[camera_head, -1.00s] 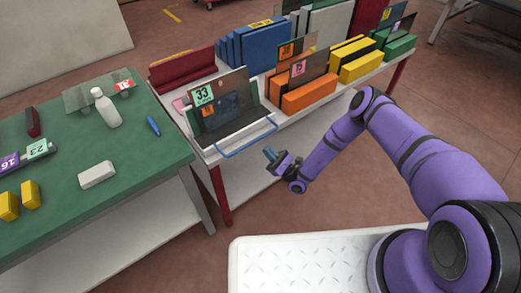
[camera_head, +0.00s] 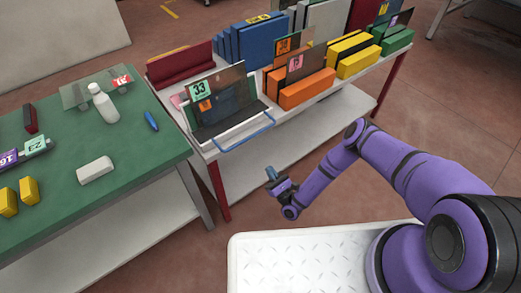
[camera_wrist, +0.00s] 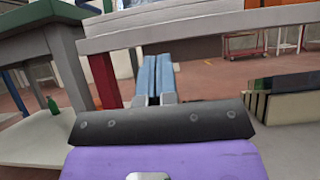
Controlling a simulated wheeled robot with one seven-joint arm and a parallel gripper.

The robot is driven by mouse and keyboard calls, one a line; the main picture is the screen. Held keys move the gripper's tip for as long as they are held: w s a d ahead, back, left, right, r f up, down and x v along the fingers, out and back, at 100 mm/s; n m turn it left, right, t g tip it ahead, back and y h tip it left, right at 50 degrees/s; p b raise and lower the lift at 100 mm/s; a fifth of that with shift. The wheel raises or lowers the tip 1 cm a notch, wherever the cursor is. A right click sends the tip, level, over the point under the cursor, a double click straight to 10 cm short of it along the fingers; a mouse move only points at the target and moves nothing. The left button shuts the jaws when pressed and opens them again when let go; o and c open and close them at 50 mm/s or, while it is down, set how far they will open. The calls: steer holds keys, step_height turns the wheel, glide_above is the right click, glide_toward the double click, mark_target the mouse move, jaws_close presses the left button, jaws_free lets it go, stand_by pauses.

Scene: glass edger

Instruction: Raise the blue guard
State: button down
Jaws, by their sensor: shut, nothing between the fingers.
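The blue guard (camera_head: 246,138) shows as a thin blue bar along the low front edge of the white edger (camera_head: 224,132), which stands on the white bench. A dark glass pane with a green 33 label (camera_head: 199,89) stands upright in the edger behind the bar. My gripper (camera_head: 271,173) is in front of the bench, nearer to me than the bar and apart from it. In the wrist view its two blue fingers (camera_wrist: 156,76) lie together with nothing between them. The guard cannot be made out in the wrist view.
The green table (camera_head: 150,170) at left holds a white bottle (camera_head: 103,104), a white block (camera_head: 95,170) and a blue marker (camera_head: 151,121). Orange, yellow and green racks stand right of the edger. The bench edge (camera_wrist: 200,30) crosses above the fingers in the wrist view.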

steer(key=s+r+x, duration=0.1)
steer(key=r+x, duration=0.1)
steer(key=x, duration=1)
steer(key=shift+d+r, duration=0.25)
steer(key=shift+r, duration=0.1)
steer(key=shift+d+r, duration=0.1)
